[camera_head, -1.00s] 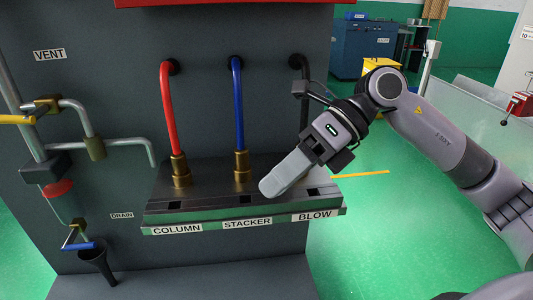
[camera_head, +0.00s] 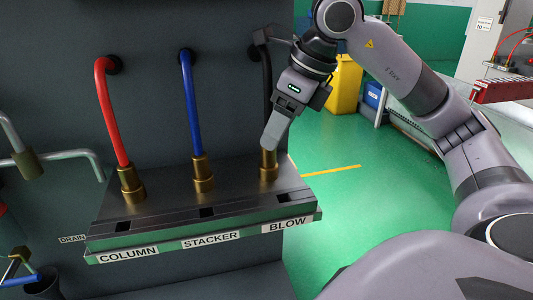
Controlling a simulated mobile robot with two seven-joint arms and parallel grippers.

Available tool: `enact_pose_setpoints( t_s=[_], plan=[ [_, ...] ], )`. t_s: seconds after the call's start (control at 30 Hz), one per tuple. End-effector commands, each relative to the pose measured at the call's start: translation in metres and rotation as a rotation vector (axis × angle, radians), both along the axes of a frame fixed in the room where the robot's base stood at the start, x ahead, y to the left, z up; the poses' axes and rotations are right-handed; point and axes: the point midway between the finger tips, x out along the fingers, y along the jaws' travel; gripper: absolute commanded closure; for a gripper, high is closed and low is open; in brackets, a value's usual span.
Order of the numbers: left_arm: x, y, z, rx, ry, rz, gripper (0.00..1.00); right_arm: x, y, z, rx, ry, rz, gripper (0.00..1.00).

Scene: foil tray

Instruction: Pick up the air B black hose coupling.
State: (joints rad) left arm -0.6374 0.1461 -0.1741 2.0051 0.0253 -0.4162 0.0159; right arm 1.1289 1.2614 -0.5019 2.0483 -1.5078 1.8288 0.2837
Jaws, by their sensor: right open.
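The black hose (camera_head: 265,85) comes out of the dark panel at the right and runs down to a brass coupling (camera_head: 268,167). The coupling stands upright on the metal block above the BLOW label (camera_head: 287,225). My right gripper (camera_head: 271,146) is at the top of this coupling, its visible finger pointing down in front of it. That finger hides the upper coupling and lower hose. The second finger is hidden, and I cannot tell whether there is contact. The jaws are open. My left gripper is not in view.
A red hose (camera_head: 110,115) with a brass coupling (camera_head: 131,188) stands over COLUMN, and a blue hose (camera_head: 190,105) with another (camera_head: 203,176) over STACKER. Pipes and a valve (camera_head: 28,163) are at the left. Green floor lies open right of the block (camera_head: 150,212).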

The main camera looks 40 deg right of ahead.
Motion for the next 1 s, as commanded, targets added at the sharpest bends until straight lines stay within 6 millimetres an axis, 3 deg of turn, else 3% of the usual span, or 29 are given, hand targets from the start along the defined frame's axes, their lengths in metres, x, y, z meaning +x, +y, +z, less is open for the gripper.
enact_pose_setpoints(
  t_s=[0.3, 0.57, 0.6, 0.77, 0.8, 1.0],
  plan=[
    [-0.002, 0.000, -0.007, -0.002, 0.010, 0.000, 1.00, 0.014, 0.011, -0.041, 0.001, 0.002, 0.002, 0.41],
    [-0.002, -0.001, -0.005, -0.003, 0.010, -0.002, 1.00, 0.015, 0.012, -0.044, 0.001, 0.000, 0.003, 0.41],
    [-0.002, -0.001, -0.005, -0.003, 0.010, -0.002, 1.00, 0.015, 0.012, -0.044, 0.001, 0.000, 0.003, 0.44],
    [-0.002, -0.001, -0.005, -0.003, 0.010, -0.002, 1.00, 0.015, 0.012, -0.043, 0.001, 0.000, 0.003, 0.96],
    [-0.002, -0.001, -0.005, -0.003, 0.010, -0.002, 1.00, 0.015, 0.012, -0.043, 0.002, -0.001, 0.003, 1.00],
    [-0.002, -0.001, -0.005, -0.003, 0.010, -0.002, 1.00, 0.015, 0.012, -0.043, 0.002, -0.001, 0.003, 1.00]
  ],
)
